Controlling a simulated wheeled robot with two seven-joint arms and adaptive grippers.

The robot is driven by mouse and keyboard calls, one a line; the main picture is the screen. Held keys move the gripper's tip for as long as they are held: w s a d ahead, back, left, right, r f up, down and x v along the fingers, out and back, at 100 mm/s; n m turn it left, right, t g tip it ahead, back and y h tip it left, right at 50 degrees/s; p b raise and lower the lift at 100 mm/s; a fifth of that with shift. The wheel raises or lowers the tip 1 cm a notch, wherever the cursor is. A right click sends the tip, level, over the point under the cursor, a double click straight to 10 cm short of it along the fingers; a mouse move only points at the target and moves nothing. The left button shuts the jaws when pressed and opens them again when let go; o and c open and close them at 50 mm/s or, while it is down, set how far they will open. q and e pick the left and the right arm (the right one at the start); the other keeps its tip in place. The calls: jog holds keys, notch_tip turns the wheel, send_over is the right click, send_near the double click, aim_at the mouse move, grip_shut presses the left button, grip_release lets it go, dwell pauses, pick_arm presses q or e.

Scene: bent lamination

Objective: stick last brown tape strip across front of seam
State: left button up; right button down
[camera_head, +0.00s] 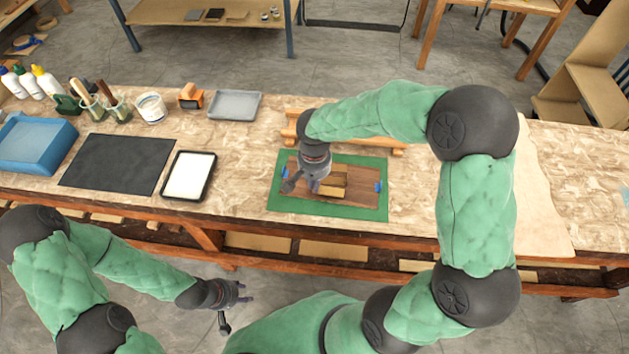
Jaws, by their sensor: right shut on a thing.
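A dark brown wooden sheet (357,198) lies on the green mat (377,211) on the workbench. Tan pieces (335,184) show on the sheet's middle, right beside my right gripper; the seam itself cannot be made out. Small blue tape pieces sit near the sheet's left end (291,167) and right end (379,187). My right gripper (301,189) is low over the sheet, left of the tan pieces, and shut on what seems the brown tape strip, mostly hidden by the fingers. My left gripper (235,309) is open and empty, in front of the bench, away from the sheet.
A wooden bar (388,147) lies behind the mat. To the left are a white-filled tray (190,175), a dark mat (118,163), a blue tray (35,143), a grey tray (235,105), and bottles and brush jars. The bench right of the mat is mostly clear.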

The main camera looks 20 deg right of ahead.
jog(key=shift+f, duration=0.5)
jog(key=shift+f+b, duration=0.15)
jog(key=shift+b, duration=0.2)
jog(key=c, duration=0.9)
grip_release()
jog(key=shift+o, duration=0.2)
jog(key=shift+r, duration=0.2)
jog(key=shift+r+p, duration=2.25)
jog(key=shift+r, duration=0.6)
